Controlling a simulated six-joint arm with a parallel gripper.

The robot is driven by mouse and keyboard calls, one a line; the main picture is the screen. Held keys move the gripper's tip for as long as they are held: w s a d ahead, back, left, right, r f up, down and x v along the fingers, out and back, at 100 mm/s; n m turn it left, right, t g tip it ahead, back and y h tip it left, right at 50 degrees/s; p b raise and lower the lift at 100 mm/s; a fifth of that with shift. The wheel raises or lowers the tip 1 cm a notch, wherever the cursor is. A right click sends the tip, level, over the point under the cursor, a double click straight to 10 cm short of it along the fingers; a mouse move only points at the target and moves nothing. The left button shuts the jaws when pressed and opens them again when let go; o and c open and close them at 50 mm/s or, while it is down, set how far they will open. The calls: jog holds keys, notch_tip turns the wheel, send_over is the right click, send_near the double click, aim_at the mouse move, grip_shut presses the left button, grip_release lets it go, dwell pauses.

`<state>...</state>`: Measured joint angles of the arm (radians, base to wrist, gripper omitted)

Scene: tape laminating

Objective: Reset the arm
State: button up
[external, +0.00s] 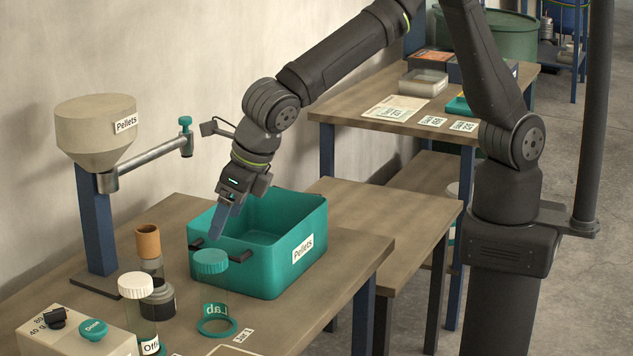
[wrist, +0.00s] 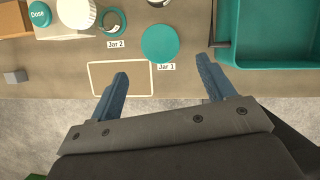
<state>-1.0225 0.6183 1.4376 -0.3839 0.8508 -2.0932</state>
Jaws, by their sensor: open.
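My gripper (external: 222,222) is open and hangs, pointing down, near the teal bin's left edge in the external view. In the wrist view its two blue fingers (wrist: 162,66) stand wide apart with nothing between them. A clear jar with a teal lid (external: 210,262) stands upright on the bench below and in front of the fingers. Its round lid (wrist: 161,44) shows beside the "Jar 1" label in the wrist view, ahead of the fingertips. My gripper appears apart from the jar and the bin.
The teal "Pellets" bin (external: 262,277) stands right of the jar. A white-capped jar (external: 136,286) and the control box with a teal Dose button (external: 93,330) are at the front left. The hopper (external: 95,130) stands behind on a blue post. A white outlined rectangle (wrist: 121,93) on the bench is empty.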

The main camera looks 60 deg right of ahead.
aim_at(204, 255)
jog(key=shift+s+r, duration=0.1)
jog(key=shift+r, duration=0.2)
jog(key=x, duration=1.2)
jog(key=shift+r, duration=1.7)
